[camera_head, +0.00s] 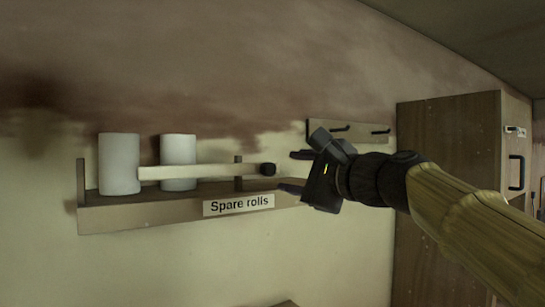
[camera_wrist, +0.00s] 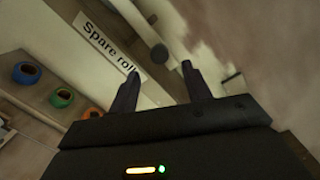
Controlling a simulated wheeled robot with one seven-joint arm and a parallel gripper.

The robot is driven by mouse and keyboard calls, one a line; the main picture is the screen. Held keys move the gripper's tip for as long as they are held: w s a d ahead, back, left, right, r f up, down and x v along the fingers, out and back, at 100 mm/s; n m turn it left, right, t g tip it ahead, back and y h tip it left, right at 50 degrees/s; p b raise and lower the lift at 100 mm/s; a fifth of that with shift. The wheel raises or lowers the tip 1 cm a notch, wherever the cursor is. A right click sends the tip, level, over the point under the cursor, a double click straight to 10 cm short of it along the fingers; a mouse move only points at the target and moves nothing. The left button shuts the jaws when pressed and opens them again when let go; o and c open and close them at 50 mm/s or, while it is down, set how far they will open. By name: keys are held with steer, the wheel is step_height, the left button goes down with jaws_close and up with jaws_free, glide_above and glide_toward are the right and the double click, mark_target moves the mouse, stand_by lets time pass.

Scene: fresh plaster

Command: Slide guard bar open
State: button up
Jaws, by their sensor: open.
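The pale guard bar (camera_head: 215,171) runs level across the front of the shelf in the head view. Its left part passes in front of a white roll, and a dark round knob (camera_head: 268,169) sits at its right end. My gripper (camera_head: 290,171) is open just right of the knob, with its fingers pointing left toward it. They look apart from it. In the wrist view, my gripper (camera_wrist: 158,84) shows two spread dark fingers with nothing between them. The dark knob (camera_wrist: 159,54) appears beyond the fingertips, between them.
The wall shelf (camera_head: 130,216) holds two white rolls (camera_head: 119,164) and bears a "Spare rolls" label (camera_head: 239,205). A hook rail (camera_head: 360,131) is on the wall behind my gripper. A wooden cabinet (camera_head: 445,145) stands right. Several coloured rings, one blue (camera_wrist: 27,73), lie left in the wrist view.

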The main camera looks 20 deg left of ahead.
mark_target(272, 167)
steer(key=p+x, duration=0.4)
steer(key=x, duration=0.3)
steer(key=shift+r+p, duration=0.2)
steer(key=shift+p, duration=0.15)
steer(key=shift+w+a+f+p, duration=0.2)
steer(key=shift+w+a+p, duration=0.2)
steer(key=shift+a, duration=0.15)
jaws_close()
